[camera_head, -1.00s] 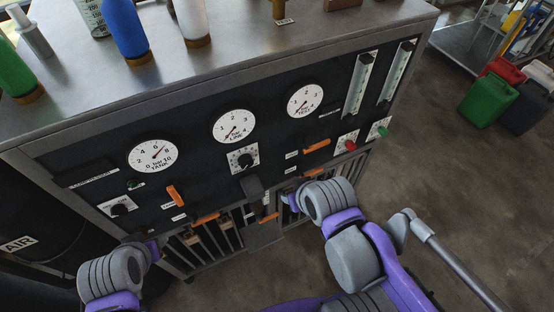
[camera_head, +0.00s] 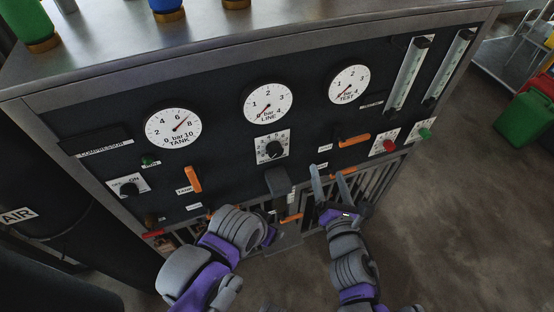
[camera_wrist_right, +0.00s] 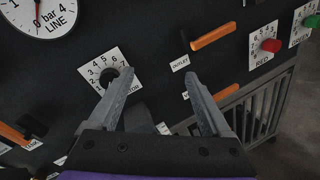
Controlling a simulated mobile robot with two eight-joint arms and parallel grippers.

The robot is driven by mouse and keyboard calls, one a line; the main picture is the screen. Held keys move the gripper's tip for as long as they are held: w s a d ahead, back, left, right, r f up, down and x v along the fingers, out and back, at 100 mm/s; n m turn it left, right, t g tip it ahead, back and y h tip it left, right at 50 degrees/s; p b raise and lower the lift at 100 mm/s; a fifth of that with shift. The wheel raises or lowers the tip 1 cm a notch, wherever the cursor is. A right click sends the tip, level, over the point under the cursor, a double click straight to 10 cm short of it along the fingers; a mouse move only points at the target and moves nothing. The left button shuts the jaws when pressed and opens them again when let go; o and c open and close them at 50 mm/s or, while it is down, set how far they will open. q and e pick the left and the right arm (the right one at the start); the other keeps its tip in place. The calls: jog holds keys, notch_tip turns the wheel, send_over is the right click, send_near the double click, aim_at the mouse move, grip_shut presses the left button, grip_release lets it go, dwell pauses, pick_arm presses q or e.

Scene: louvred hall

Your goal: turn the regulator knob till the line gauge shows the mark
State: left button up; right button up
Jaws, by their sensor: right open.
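The regulator knob (camera_head: 273,150) is black, on a white numbered plate below the line gauge (camera_head: 268,103). The gauge needle points low left, near zero; I cannot make out a mark on its dial. My right gripper (camera_head: 328,172) is open and empty, low and to the right of the knob in the head view. In the right wrist view the knob (camera_wrist_right: 122,76) is partly hidden behind the left fingertip of the open gripper (camera_wrist_right: 160,76); I cannot tell whether they touch. The left arm's wrist is below the panel at left; its gripper's jaws (camera_head: 270,235) are unclear.
The tank gauge (camera_head: 173,125) and test gauge (camera_head: 349,84) flank the line gauge. Orange levers (camera_head: 192,179) and (camera_head: 354,140), a red knob (camera_head: 390,145) and a green knob (camera_head: 425,133) stick out. A dark block (camera_head: 279,184) protrudes under the regulator.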

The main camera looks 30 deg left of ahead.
aim_at(276, 153)
jog(key=s+a+f+n+g+y+b, duration=0.1)
jog(key=s+a+f+n+g+y, duration=0.1)
jog(key=s+a+n+y, duration=0.45)
jog(key=shift+w+a+r+n+h+p, duration=0.1)
jog(key=shift+w+a+n+h, duration=0.3)
jog(key=shift+w+a, duration=1)
jog(key=shift+w+a+f+n+h+p, duration=0.1)
jog(key=shift+w+a+n+h, duration=0.3)
jog(key=shift+w+a, duration=1)
jog(key=shift+w+a+r+n+h+p, duration=0.1)
jog(key=shift+w+a+n+h, duration=0.25)
jog(key=shift+w+a, duration=1)
jog(key=shift+c, duration=0.3)
grip_shut()
